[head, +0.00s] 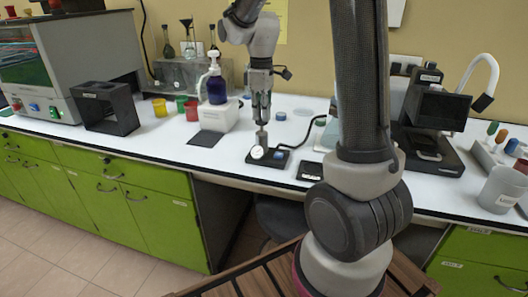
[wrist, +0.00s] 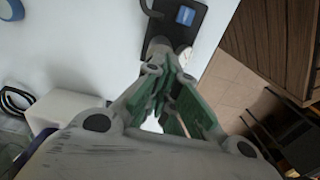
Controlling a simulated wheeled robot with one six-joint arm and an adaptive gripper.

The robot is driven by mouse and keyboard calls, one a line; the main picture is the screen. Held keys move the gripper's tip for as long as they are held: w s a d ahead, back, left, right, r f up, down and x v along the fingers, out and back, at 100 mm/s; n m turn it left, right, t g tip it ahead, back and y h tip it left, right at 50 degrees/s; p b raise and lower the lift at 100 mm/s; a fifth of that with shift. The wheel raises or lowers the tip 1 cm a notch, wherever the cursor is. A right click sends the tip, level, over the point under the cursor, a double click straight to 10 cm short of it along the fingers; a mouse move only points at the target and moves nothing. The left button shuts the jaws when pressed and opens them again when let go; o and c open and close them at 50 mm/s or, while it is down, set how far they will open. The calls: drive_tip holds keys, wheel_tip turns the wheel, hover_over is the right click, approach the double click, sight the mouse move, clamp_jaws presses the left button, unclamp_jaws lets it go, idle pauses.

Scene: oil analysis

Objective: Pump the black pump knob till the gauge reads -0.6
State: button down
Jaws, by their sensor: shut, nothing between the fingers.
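My gripper (head: 261,118) points straight down above the small pump unit, with its fingers together. In the wrist view the green-padded fingers (wrist: 164,78) converge at the unit. The unit has a black base (head: 282,165), a grey upright cylinder (head: 262,139) and a round white gauge (head: 258,152) on its front. The gauge also shows beside the fingertips in the wrist view (wrist: 186,56); its reading is too small to tell. The black pump knob is not distinguishable; the fingers cover the top of the cylinder. I cannot tell whether they touch it.
A blue square (head: 280,156) sits on the base, and a black hose (head: 308,128) runs from it. A white block (head: 217,117) with a dark blue pump bottle (head: 217,88) stands left. A black instrument (head: 436,112) stands right. The bench front edge is close.

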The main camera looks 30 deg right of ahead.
drive_tip(key=shift+f, duration=1)
drive_tip(key=shift+r, duration=2.1)
drive_tip(key=shift+r, duration=2.5)
